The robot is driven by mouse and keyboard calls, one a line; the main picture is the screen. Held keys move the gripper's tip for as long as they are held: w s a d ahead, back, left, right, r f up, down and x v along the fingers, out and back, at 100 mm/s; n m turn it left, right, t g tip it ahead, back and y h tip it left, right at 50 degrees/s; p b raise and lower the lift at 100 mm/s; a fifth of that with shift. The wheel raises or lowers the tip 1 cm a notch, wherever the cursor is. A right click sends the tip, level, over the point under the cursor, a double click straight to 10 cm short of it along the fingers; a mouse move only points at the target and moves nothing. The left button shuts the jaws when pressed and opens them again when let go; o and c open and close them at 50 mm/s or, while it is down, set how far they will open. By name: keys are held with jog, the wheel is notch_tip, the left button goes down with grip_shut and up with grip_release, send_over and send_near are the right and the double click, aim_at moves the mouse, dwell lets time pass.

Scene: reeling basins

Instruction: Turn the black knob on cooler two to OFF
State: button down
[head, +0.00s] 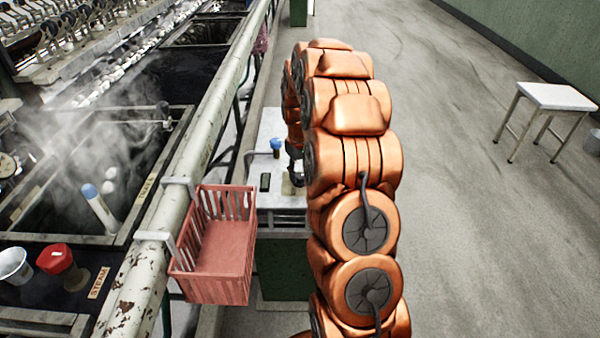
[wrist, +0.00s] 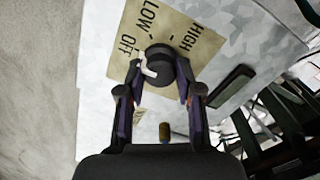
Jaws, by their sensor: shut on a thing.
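The black knob (wrist: 160,60) sits on a tan dial plate (wrist: 205,46) marked LOW, OFF and HIGH. A white pointer (wrist: 148,66) on the knob lies on its left side, near the word OFF; I cannot tell whether it lines up exactly. My gripper (wrist: 162,78) is shut on the knob, with one finger on each side. In the head view the white-topped cooler (head: 271,128) stands beyond the basket, and my gripper (head: 296,172) is over its top, partly hidden by my orange arm. The knob is hidden there. No cooler number is readable.
A blue-topped fitting (head: 276,146) and a small dark panel (head: 265,182) are on the cooler top. A red basket (head: 220,240) hangs on the pale rail (head: 205,140) beside steaming basins. A white stool (head: 555,97) stands right; the floor between is clear.

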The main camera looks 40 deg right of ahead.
aim_at(300, 175)
jog(key=c, duration=0.8)
grip_release()
jog(key=shift+o, duration=0.2)
jog(key=shift+r, duration=0.1)
notch_tip(300, 175, up, 12)
